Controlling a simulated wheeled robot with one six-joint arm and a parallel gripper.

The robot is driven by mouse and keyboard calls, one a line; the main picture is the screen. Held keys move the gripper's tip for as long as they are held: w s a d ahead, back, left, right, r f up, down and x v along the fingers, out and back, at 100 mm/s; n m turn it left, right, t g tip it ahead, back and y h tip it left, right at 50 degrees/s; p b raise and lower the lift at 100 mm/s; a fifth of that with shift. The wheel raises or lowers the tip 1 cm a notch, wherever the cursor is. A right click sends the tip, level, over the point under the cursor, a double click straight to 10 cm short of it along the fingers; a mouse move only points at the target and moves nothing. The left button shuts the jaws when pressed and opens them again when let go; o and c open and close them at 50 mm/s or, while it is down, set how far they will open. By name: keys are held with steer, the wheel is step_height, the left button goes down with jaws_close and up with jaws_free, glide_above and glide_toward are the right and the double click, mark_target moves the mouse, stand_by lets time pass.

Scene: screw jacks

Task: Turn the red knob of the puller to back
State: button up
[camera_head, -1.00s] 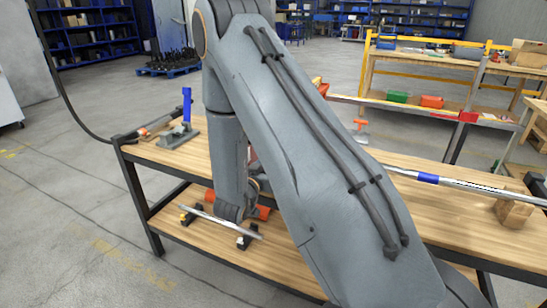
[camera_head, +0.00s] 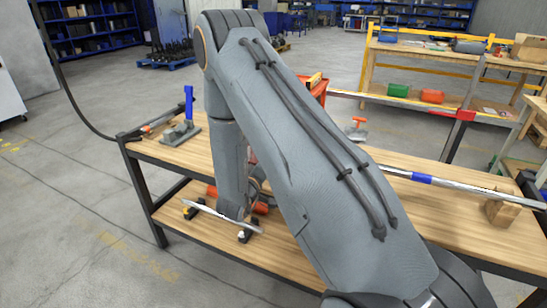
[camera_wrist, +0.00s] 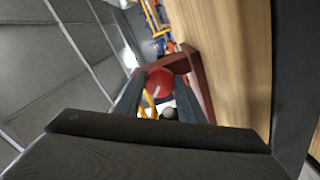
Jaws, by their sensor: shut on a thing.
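In the wrist view, my gripper (camera_wrist: 158,97) has its two dark fingers on either side of a round red knob (camera_wrist: 157,79). The fingers are closed on the knob. A dark red bracket-like part (camera_wrist: 199,82) runs around the far and right side of the fingers. A small yellow part (camera_wrist: 149,104) shows beside the knob. How the knob joins the puller cannot be made out. In the head view, my arm hides my gripper and the knob.
A wooden workbench (camera_head: 446,208) spans the head view. On it are a blue upright piece (camera_head: 189,103) on a grey base, a red-handled tool (camera_head: 358,122) and a long silver bar (camera_head: 455,184) on a wooden block (camera_head: 502,213). A lower shelf (camera_head: 185,229) holds another bar.

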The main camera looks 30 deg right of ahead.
steer(key=n+p, duration=0.1)
steer(key=n, duration=0.4)
steer(key=shift+s+n+p, duration=0.1)
steer(key=shift+n+p, duration=0.2)
steer(key=shift+n, duration=0.1)
steer(key=n+p, duration=0.1)
steer(key=n, duration=0.4)
steer(key=n+p, duration=0.1)
steer(key=n, duration=0.4)
steer(key=shift+n, duration=0.4)
steer(key=n, duration=0.4)
steer(key=shift+a+n+p, duration=0.1)
steer(key=shift+n+p, duration=0.2)
steer(key=shift+r, duration=0.1)
steer(key=o, duration=1)
steer(key=shift+o, duration=0.2)
steer(key=shift+b+v, duration=0.7)
steer(key=shift+v, duration=3.1)
